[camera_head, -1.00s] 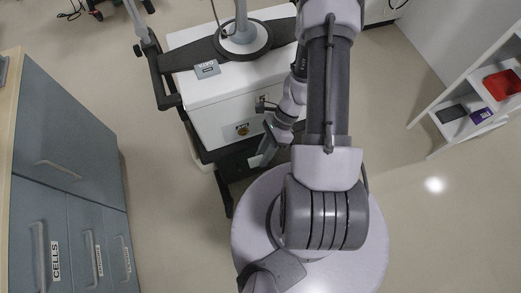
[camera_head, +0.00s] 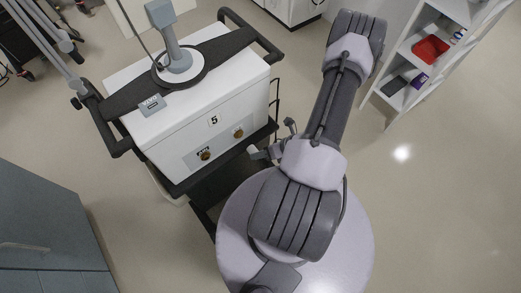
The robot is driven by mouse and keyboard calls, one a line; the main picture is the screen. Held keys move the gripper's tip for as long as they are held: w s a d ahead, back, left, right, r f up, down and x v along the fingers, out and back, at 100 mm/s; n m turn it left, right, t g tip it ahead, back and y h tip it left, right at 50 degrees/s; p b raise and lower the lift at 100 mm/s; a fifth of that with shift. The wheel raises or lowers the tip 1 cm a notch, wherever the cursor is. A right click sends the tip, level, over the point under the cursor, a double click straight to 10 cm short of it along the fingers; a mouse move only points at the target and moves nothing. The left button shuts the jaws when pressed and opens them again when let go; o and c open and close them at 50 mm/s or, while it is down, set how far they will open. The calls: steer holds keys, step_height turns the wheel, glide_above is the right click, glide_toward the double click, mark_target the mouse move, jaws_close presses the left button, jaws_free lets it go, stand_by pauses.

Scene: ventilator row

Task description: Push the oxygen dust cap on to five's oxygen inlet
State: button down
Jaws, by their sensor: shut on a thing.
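The ventilator (camera_head: 213,122) marked 5 is a white box on a dark cart, left of my arm. Its front panel carries two round brass-coloured fittings, a left one (camera_head: 205,154) beside a small dark label and a right one (camera_head: 238,133). Their lettering is too small to tell which is the oxygen inlet. My gripper (camera_head: 262,153) is partly hidden beside my arm, just right of and below the right fitting, apart from the panel in the picture. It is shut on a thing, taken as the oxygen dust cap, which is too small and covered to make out.
A dark handle rail (camera_head: 250,36) runs around the ventilator's top, with a grey post (camera_head: 178,60) on it. Grey cabinets (camera_head: 45,225) stand at the lower left. A white shelf with a red bin (camera_head: 431,49) stands at the upper right. The floor at right is clear.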

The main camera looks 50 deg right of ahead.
mark_target(253, 147)
steer(key=shift+w+d, duration=0.2)
steer(key=shift+w, duration=0.8)
steer(key=shift+w+d, duration=0.2)
steer(key=shift+w, duration=0.75)
steer(key=shift+w+d, duration=0.15)
steer(key=shift+w, duration=0.5)
steer(key=shift+w+d, duration=0.15)
steer(key=shift+w, duration=0.5)
steer(key=c, duration=1)
jaws_free()
steer(key=shift+c, duration=0.2)
